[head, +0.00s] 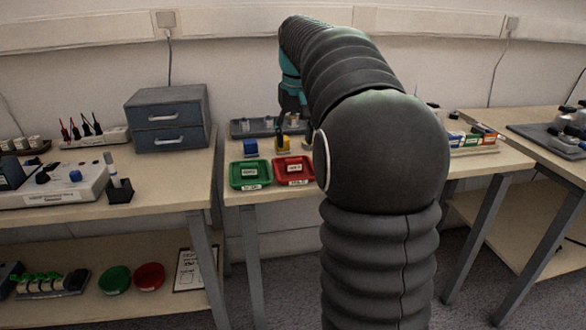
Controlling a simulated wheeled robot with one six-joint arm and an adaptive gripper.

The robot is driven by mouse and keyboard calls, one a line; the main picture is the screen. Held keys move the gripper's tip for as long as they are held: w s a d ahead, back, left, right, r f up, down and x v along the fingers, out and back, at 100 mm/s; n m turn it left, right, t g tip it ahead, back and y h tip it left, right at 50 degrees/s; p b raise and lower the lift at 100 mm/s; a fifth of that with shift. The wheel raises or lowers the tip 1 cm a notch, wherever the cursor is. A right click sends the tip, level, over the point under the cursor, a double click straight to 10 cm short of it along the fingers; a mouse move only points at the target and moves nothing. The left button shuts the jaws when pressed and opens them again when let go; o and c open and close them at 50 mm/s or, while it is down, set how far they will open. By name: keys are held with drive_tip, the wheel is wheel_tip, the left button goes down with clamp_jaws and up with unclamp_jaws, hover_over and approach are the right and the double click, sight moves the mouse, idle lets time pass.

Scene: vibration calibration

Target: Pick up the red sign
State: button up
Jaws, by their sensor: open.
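A round red disc (149,276), which may be the red sign, lies on the lower shelf of the left bench. A round green disc (114,280) lies just to its left. Nothing covers the red disc. My gripper (292,108) points down over the back of the middle bench, far above and to the right of the red disc. It is small and dark in the picture, open, and apart from the disc. I cannot tell whether it touches anything behind the trays.
A red tray (294,181) and a green tray (250,186) stand on the middle bench. A drawer box (168,118) stands on the left bench. A framed sheet (190,270) is right of the red disc. Bench legs (207,275) border the shelf. My arm hides part of the middle.

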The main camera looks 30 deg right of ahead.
sight(294, 159)
drive_tip(key=shift+w+d+f+b, duration=0.1)
drive_tip(key=shift+w+f, duration=0.1)
drive_tip(key=shift+f, duration=1)
drive_tip(key=shift+w+f+b, duration=0.1)
drive_tip(key=shift+w+f, duration=0.15)
drive_tip(key=shift+f, duration=0.95)
drive_tip(key=shift+w+d+f+b, duration=0.1)
drive_tip(key=shift+w+f, duration=0.1)
drive_tip(key=shift+f, duration=1)
drive_tip(key=c, duration=0.7)
